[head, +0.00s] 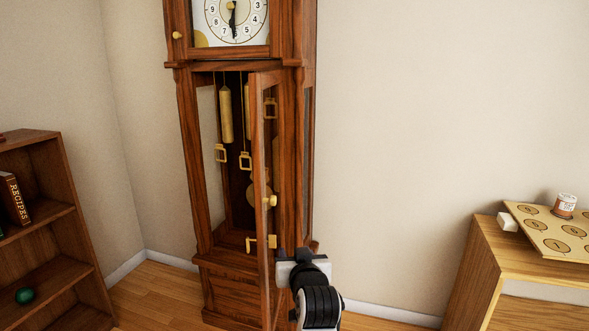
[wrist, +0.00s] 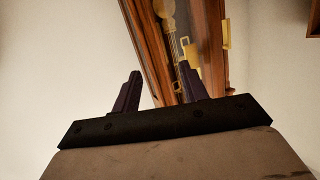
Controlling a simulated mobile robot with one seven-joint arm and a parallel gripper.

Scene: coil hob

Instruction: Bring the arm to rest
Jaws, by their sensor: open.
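My gripper (wrist: 158,88) is in the wrist view with its two dark fingers apart and nothing between them. In the head view my gripper (head: 294,256) is at the lower middle, in front of the right side of the grandfather clock (head: 307,140). The clock's glazed door (head: 265,200) stands open and points towards me. My gripper is just right of the door's lower part; I cannot tell if they touch. The clock also shows in the wrist view (wrist: 150,50), tilted, beyond the fingers.
Inside the clock hang brass weights (head: 227,113). A bookshelf (head: 50,210) with a recipe book (head: 14,199) and a green ball (head: 25,295) stands at left. A wooden cabinet (head: 480,270) at right carries a numbered board (head: 545,228) and a small jar (head: 564,206). The wall between clock and cabinet is bare.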

